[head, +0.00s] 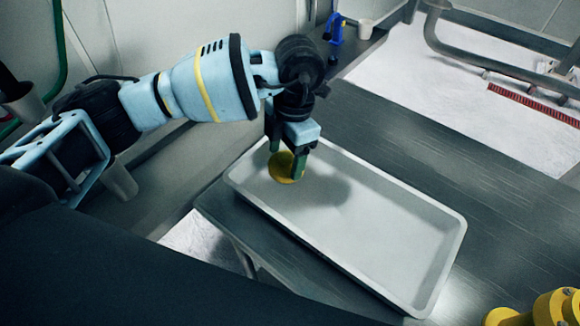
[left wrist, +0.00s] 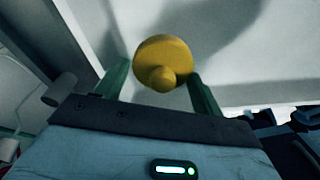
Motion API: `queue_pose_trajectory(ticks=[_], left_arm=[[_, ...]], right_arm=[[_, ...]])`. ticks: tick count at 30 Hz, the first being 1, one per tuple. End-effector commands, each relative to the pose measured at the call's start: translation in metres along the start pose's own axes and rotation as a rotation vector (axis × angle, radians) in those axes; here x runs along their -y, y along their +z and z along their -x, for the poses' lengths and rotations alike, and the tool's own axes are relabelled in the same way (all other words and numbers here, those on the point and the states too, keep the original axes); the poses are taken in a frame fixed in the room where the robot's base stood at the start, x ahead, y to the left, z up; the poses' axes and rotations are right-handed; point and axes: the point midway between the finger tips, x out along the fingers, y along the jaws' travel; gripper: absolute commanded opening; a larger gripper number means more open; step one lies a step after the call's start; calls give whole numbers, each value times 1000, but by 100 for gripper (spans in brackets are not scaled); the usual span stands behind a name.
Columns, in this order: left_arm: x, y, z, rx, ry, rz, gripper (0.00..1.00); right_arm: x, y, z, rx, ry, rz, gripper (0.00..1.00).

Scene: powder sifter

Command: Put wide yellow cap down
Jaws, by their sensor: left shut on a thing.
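The wide yellow cap (head: 281,168) is a round yellow disc with a small knob, seen in the head view over the left end of the white tray (head: 452,250). My left gripper (head: 287,164) points down and is shut on the cap. In the left wrist view the cap (left wrist: 163,58) sits between the two green fingers (left wrist: 160,84), its knob facing the camera. I cannot tell whether the cap touches the tray floor. The right gripper is not in view.
The tray is otherwise empty and lies on a dark grey table (head: 480,190). Yellow round parts (head: 545,310) stand at the lower right corner. A blue object (head: 336,28) and a white cup (head: 365,28) stand at the back. A metal rail (head: 480,60) runs at the upper right.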

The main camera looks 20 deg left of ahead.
Motion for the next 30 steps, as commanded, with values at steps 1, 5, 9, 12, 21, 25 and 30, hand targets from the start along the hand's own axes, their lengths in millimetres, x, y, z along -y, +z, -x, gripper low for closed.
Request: queue_pose_trajectory(ticks=[1, 5, 9, 12, 21, 25, 30], left_arm=[[0, 0, -1, 0, 0, 0, 47], [0, 0, -2, 0, 0, 0, 47], [0, 2, -15, -2, 0, 0, 47], [0, 4, -29, -3, -1, 0, 46], [0, 6, -38, 1, 1, -1, 46], [0, 6, -40, 0, 1, -1, 46], [0, 6, -41, 0, 1, -1, 82]], right_arm=[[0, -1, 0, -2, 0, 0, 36], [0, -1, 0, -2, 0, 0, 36], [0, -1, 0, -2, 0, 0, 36], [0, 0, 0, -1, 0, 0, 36], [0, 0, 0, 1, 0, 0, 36], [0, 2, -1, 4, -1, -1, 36], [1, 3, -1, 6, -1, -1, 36]])
